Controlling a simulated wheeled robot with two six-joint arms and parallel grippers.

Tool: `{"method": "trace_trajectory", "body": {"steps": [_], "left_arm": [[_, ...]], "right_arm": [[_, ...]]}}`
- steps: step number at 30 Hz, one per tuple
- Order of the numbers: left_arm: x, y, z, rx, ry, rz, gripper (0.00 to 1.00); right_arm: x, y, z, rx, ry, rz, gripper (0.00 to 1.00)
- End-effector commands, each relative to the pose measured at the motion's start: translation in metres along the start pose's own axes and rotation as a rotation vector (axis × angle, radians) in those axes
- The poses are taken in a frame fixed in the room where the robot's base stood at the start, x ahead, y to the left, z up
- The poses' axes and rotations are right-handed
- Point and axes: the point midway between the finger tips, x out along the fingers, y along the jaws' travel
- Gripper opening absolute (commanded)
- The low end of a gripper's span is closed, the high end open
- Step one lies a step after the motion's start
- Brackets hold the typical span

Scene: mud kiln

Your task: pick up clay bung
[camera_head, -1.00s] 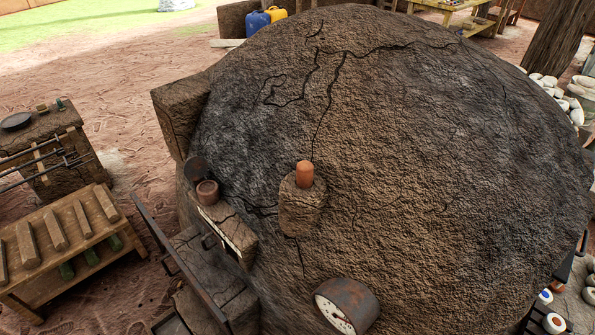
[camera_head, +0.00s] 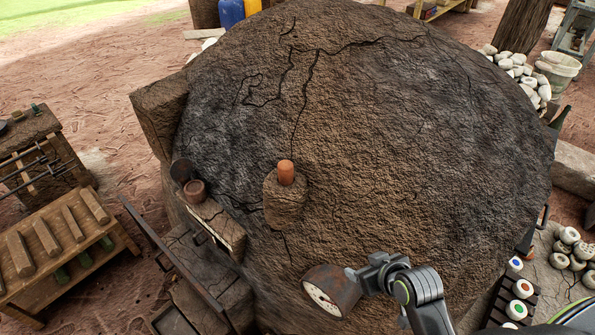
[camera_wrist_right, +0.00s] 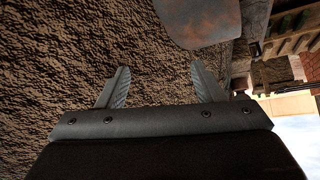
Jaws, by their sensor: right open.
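An orange clay bung (camera_head: 286,172) stands upright in the top of a short mud stub (camera_head: 285,203) on the kiln's side. My right gripper (camera_head: 350,273) is below and to the right of the bung in the head view, well apart from it, close by the dial's drum. In the right wrist view its two fingers (camera_wrist_right: 160,76) are spread, with nothing between them but the rough mud wall behind. The bung cannot be made out in the wrist view. My left gripper is not in view.
The cracked mud kiln dome (camera_head: 400,140) fills the middle. A rusty drum with a dial (camera_head: 330,289) sticks out beside my right gripper. A small clay pot (camera_head: 195,191) stands on a ledge at left. A wooden bench (camera_head: 70,245) holds several bars.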

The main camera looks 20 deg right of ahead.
Motion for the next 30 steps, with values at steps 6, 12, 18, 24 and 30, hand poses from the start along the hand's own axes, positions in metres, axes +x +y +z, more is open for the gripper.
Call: {"method": "trace_trajectory", "body": {"steps": [6,12,18,24,30], "left_arm": [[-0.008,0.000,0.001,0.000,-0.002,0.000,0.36],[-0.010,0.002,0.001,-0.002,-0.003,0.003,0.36],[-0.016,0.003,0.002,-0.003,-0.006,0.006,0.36],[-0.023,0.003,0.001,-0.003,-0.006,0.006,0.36],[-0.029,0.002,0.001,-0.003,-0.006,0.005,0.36]], "right_arm": [[-0.025,-0.039,-0.144,-0.109,0.409,-0.157,0.61],[-0.044,-0.053,-0.193,-0.145,0.567,-0.206,0.61],[-0.026,-0.061,-0.211,-0.144,0.580,-0.212,0.61],[0.002,-0.068,-0.228,-0.145,0.577,-0.212,0.61],[0.028,-0.076,-0.244,-0.146,0.576,-0.211,0.61]]}}
